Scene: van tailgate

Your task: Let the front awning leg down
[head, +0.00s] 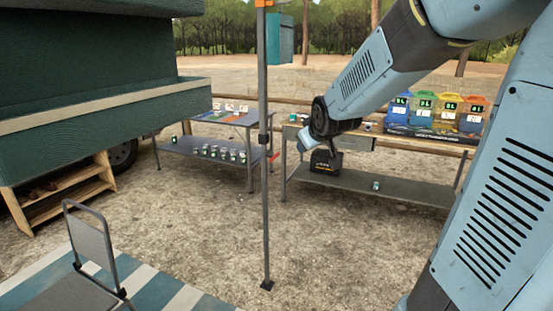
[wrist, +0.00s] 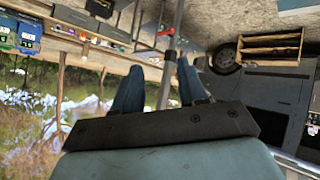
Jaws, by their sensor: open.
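The awning leg is a thin grey upright pole (head: 265,205) in the head view, with an orange fitting at its top and a dark foot on the gravel. A dark collar (head: 264,138) sits partway up it, and a small red lever (head: 273,157) sticks out near it. My gripper (head: 303,142) is right of the pole at about collar height, with a gap showing. In the wrist view, my gripper (wrist: 158,72) is open and empty. The pole (wrist: 177,18) passes across the gap between its fingers, with the collar and red lever just past the tips. The exact distance is unclear.
A folding chair (head: 95,245) stands on a striped mat at the lower left. A green van body with wooden steps (head: 62,190) is at left. Tables (head: 215,148) with small items and a row of coloured boxes (head: 435,112) stand behind. Gravel around the foot is clear.

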